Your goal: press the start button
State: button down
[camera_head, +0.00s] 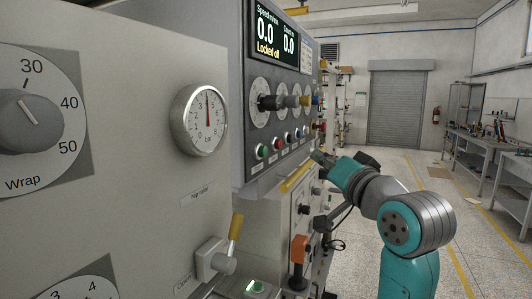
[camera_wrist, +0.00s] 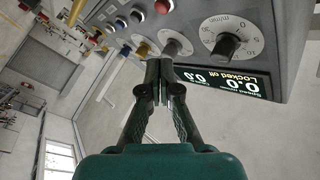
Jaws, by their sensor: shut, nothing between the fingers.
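A green button (camera_head: 262,151) sits at the near end of a row of buttons on the grey control panel (camera_head: 244,110). A red button (camera_head: 276,143) is beside it, and the red one also shows at the top of the wrist view (camera_wrist: 164,6). The labels under the buttons are too small to read. The display (camera_head: 274,33) reads 0.0, 0.0 and "Locked off". My gripper (camera_head: 317,157) is in front of the machine, right of and a little below the buttons. In the wrist view my gripper (camera_wrist: 166,64) is shut and empty, with its fingertips overlapping the panel's knob area.
Dial knobs (camera_head: 267,102) stick out above the buttons. A yellow bar (camera_head: 297,176) runs below the panel. A yellow-handled lever (camera_head: 235,227) and an orange switch (camera_head: 299,248) project lower down. A pressure gauge (camera_head: 205,119) is at left. The floor (camera_head: 440,185) to the right is open.

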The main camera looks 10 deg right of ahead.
jog(key=w+a, duration=0.5)
jog(key=a, duration=0.2)
dwell(0.3)
jog(key=shift+w+a, duration=0.1)
dwell(1.3)
jog(key=shift+w+a, duration=0.2)
jog(key=shift+a, duration=0.1)
jog(key=shift+w+a, duration=0.25)
jog(key=shift+a, duration=0.15)
dwell(0.9)
jog(key=shift+d, duration=0.1)
jog(key=shift+s+d, duration=0.5)
jog(key=shift+d, duration=0.1)
jog(key=shift+d, duration=0.1)
jog(key=shift+s+d, duration=0.75)
jog(key=shift+d, duration=0.25)
jog(key=shift+s+d, duration=0.75)
jog(key=shift+d, duration=0.2)
